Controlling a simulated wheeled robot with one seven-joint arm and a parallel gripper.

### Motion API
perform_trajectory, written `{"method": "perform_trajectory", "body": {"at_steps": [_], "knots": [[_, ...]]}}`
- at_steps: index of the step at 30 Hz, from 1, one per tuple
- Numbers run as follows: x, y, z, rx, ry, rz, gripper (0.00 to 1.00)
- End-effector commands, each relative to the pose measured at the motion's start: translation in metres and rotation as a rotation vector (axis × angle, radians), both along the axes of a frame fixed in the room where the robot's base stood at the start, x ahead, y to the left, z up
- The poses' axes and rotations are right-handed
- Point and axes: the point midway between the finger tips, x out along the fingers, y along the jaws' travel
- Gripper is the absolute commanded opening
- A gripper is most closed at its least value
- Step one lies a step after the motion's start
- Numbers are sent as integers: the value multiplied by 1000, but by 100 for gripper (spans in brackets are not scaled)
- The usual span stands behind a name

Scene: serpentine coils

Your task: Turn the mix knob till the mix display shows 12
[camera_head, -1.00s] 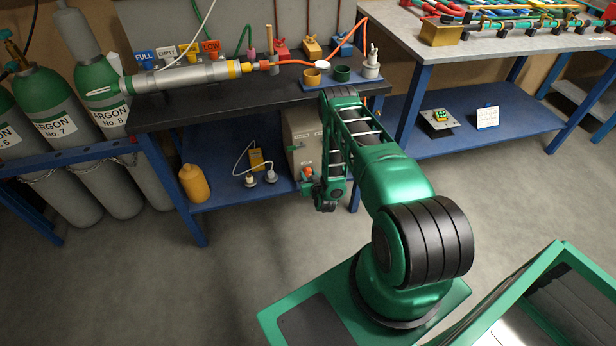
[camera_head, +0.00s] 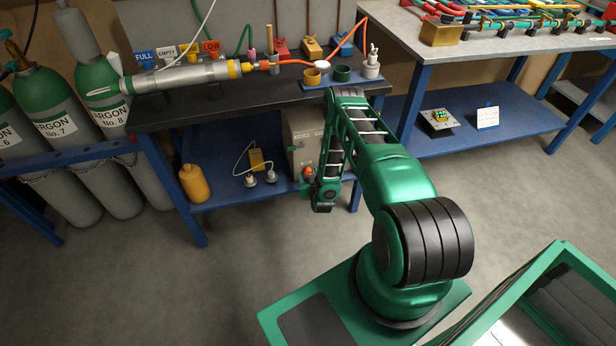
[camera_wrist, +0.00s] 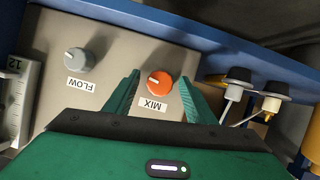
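The orange mix knob (camera_wrist: 160,84) is on the face of a beige box (camera_wrist: 120,40), above a MIX label that appears upside down in the wrist view. My gripper (camera_wrist: 156,78) is open, with one green finger on each side of the knob. I cannot tell whether the fingers touch it. The knob's white pointer mark points to the left in this view. In the head view my gripper (camera_head: 308,186) is low at the front of the box (camera_head: 300,132).
A grey flow knob (camera_wrist: 78,60) is on the same face, left of the mix knob.

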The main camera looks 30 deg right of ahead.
Motion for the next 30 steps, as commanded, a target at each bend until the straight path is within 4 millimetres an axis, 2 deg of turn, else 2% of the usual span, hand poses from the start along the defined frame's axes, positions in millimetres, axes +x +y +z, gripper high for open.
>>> {"method": "perform_trajectory", "body": {"at_steps": [9,24,30], "knots": [[-5,3,2,1,1,1,50],[-78,29,33,1,4,2,50],[-91,34,39,0,1,1,50]]}}
